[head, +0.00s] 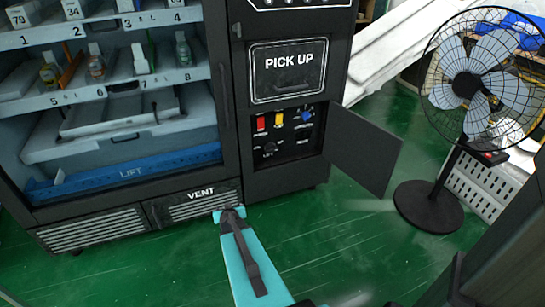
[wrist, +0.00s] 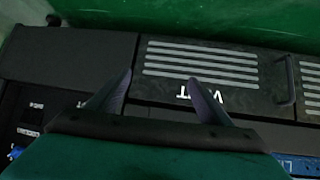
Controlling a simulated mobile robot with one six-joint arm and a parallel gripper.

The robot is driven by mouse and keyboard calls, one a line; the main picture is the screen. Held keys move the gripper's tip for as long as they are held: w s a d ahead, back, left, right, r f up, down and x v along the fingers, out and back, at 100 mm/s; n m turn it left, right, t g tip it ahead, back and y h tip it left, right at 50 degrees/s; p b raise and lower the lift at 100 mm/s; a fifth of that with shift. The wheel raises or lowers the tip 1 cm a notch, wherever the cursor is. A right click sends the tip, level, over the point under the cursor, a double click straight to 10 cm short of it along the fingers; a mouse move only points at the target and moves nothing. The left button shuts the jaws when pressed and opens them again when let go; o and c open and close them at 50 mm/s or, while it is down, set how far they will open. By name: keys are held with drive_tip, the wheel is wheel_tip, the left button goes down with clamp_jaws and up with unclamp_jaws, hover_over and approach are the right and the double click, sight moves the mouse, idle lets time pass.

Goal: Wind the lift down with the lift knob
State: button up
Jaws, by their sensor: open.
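The black lift knob (head: 269,148) is low on the left of the open control panel (head: 295,138), beside a red switch, a yellow switch and a blue knob (head: 306,116). The blue lift (head: 130,172), marked LIFT, lies low inside the vending machine's glass front. My gripper (wrist: 159,98) is open and empty in the wrist view, its two fingers spread before the vent (wrist: 200,65). The control panel shows at the left edge of the wrist view (wrist: 30,118), away from the fingers. The head view does not clearly show the fingers.
The panel's door (head: 362,158) stands open to the right. A pick-up hatch (head: 289,70) is above the panel. Shelves with several bottles are at the upper left. A standing fan (head: 468,85) is at the right. Green floor (head: 330,225) in front is clear.

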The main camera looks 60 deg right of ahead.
drive_tip(key=s+d+r+m+t+h+b, duration=0.1)
drive_tip(key=d+r+t+b, duration=0.15)
drive_tip(key=d, duration=0.55)
drive_tip(key=s+d+r+t+h+b, duration=0.1)
drive_tip(key=d+r+h+b, duration=0.15)
drive_tip(key=d, duration=0.55)
drive_tip(key=t+b, duration=0.4)
drive_tip(key=b, duration=0.3)
approach(273, 150)
drive_tip(key=v, duration=0.3)
drive_tip(key=shift+a+n, duration=0.1)
drive_tip(key=shift+n, duration=0.2)
drive_tip(key=shift+w, duration=0.15)
drive_tip(key=shift+b+x, duration=2.2)
drive_tip(key=shift+x, duration=4.6)
drive_tip(key=c, duration=1)
